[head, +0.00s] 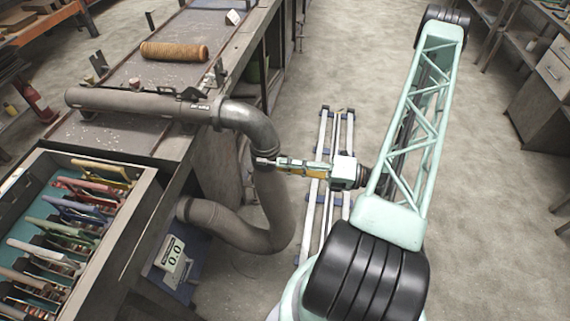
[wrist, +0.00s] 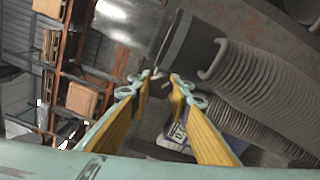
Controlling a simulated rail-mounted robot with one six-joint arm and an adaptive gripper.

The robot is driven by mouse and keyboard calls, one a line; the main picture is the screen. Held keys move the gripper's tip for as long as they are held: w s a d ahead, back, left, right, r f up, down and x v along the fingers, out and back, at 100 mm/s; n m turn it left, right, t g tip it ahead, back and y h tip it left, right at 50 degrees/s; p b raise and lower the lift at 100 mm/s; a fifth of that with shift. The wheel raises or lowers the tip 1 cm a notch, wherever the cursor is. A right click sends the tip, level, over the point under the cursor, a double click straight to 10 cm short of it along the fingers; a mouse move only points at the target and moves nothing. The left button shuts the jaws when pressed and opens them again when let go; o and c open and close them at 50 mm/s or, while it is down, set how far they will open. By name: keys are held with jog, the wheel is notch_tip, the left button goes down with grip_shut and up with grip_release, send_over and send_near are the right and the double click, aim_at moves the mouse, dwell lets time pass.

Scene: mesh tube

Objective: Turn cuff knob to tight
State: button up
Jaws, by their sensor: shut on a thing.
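A metal pipe (head: 140,102) lies along the bench and ends in an elbow (head: 245,120) that turns down to a ribbed hose (head: 270,200). A dark cuff (wrist: 190,42) wraps the joint between the smooth metal and the hose. My gripper (head: 275,162) reaches in from the right at this joint. In the wrist view its yellow fingers have their tips (wrist: 160,83) close together beside the cuff, shut on a small part that seems to be the cuff knob. The fingertips mostly hide the knob, so its turn cannot be read.
A meter (head: 173,255) reading 0.0 stands on a blue surface below the bench. A brown mesh tube (head: 174,51) lies on the bench (head: 120,135). The floor (head: 335,60) beyond the rails is clear.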

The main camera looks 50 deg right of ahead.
jog(key=m+p, duration=0.1)
jog(key=m, duration=0.3)
jog(key=shift+r+m, duration=0.1)
jog(key=shift+m, duration=0.2)
jog(key=shift+m+p, duration=0.65)
jog(key=shift+m, duration=1.45)
jog(key=o, duration=0.9)
jog(key=shift+s, duration=0.1)
jog(key=shift+v, duration=5.85)
